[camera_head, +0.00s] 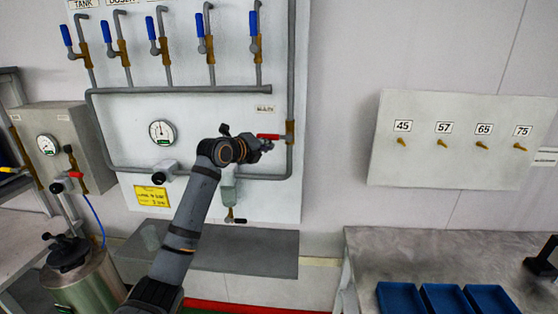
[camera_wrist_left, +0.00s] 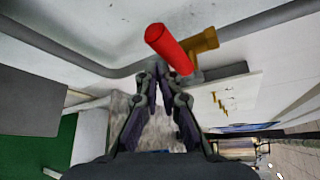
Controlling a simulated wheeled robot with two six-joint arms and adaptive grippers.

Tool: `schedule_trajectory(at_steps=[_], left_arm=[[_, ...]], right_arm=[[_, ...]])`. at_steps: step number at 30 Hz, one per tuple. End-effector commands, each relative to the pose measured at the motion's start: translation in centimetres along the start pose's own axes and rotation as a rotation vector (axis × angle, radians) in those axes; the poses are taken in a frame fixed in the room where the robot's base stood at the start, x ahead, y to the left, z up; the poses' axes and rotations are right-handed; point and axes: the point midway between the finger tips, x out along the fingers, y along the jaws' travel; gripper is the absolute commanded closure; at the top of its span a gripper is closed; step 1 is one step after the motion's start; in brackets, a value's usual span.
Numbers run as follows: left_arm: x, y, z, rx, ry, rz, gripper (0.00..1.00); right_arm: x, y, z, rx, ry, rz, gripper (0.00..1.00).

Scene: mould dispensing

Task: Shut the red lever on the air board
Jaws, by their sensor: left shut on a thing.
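The red lever (camera_head: 268,136) is on the right pipe of the air board (camera_head: 220,105), under the MAIN label. It points left from its brass valve (camera_head: 290,132), lying across the upright pipe. My left gripper (camera_head: 265,146) is at the lever, its fingers partly hidden by the wrist. In the left wrist view the red lever (camera_wrist_left: 168,48) shows large, just beyond the fingertips, with the brass valve (camera_wrist_left: 203,42) behind. The fingers of the left gripper (camera_wrist_left: 155,75) are close together, shut on the lever; the contact itself is hard to see. My right gripper is not in view.
Several blue-handled valves (camera_head: 157,40) line the top of the board. A gauge (camera_head: 161,132) and a yellow note (camera_head: 151,196) are left of my arm. A grey shelf (camera_head: 240,262) juts out below. A peg board (camera_head: 460,165) and a table with blue trays (camera_head: 400,298) stand right.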

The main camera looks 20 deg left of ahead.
Motion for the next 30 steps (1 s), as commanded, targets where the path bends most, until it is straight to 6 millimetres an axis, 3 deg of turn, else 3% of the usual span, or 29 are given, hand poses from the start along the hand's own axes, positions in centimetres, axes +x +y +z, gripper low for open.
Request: schedule_trajectory(at_steps=[4,9,15,21,30], left_arm=[[1.0,3.6,-2.3,-0.006,0.004,0.018,1.00],[-3.0,1.2,-3.0,-0.001,0.003,0.014,1.00],[-6.3,-0.5,-3.8,-0.005,0.006,0.017,1.00],[-7.7,-1.3,-4.1,-0.008,0.009,0.022,1.00],[-7.8,-1.4,-4.1,-0.009,0.010,0.022,1.00]], right_arm=[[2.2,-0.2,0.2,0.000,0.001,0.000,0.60],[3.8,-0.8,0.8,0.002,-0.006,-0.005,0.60],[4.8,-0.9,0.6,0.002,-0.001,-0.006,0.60],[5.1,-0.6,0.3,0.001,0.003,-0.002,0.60],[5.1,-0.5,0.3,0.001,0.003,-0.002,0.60]])
